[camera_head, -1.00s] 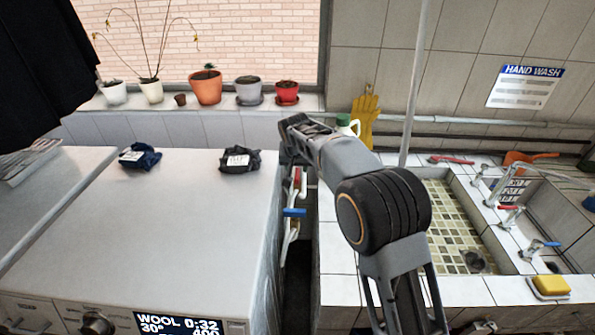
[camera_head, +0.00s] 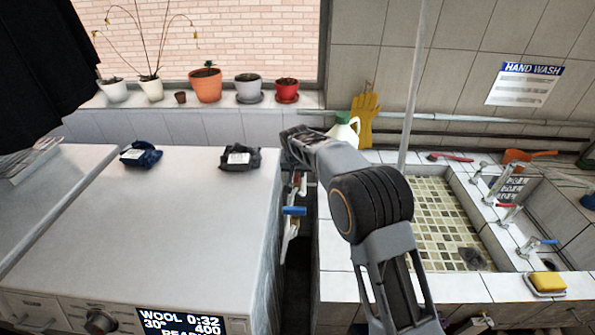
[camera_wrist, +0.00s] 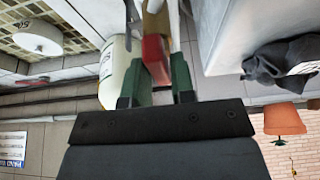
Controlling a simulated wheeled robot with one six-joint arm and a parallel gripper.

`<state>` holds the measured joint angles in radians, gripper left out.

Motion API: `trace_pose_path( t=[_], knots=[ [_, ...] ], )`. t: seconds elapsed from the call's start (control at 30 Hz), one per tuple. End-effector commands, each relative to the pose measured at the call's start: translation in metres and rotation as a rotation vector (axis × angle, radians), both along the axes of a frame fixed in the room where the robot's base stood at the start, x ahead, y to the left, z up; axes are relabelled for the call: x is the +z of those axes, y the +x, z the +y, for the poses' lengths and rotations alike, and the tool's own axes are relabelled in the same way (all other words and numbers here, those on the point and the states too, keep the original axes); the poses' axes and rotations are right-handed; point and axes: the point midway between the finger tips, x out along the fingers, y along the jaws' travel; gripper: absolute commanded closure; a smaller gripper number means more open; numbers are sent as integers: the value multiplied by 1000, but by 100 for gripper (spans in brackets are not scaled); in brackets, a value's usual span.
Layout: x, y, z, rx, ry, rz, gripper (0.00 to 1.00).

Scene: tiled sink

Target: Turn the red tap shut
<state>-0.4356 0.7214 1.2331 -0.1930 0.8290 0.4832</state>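The red tap (camera_wrist: 155,58) has a red handle that shows between my gripper's two green-padded fingers in the wrist view. My gripper (camera_wrist: 158,80) appears shut on this handle, with a finger close against each side. A pale pipe runs beyond the handle at the top of that view. In the head view my gripper is mostly hidden behind my arm, in the gap between the washing machine and the sink. A blue-handled tap (camera_head: 294,211) is on the pipework below it. The red handle is hardly visible there.
The white washing machine (camera_head: 190,235) stands left of the gap, with dark cloths (camera_head: 240,158) on top. The tiled sink (camera_head: 445,215) is at the right, with other taps, including another red-handled one (camera_head: 506,206). A white bottle (camera_head: 345,130) stands behind my arm near a yellow glove (camera_head: 367,112).

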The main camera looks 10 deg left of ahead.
Motion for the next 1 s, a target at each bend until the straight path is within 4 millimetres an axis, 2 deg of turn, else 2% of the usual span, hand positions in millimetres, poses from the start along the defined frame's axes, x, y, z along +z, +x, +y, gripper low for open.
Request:
trace_pose_path(
  t=[0.03, 0.23, 0.63, 1.0],
  knots=[
    [0, 0, 0, 0, 0, 0, 81],
    [0, 0, 0, 0, 0, 0, 100],
    [-1, 0, 1, -64, 0, -1, 100],
    [-1, 0, 2, -368, 0, -1, 100]
  ],
)
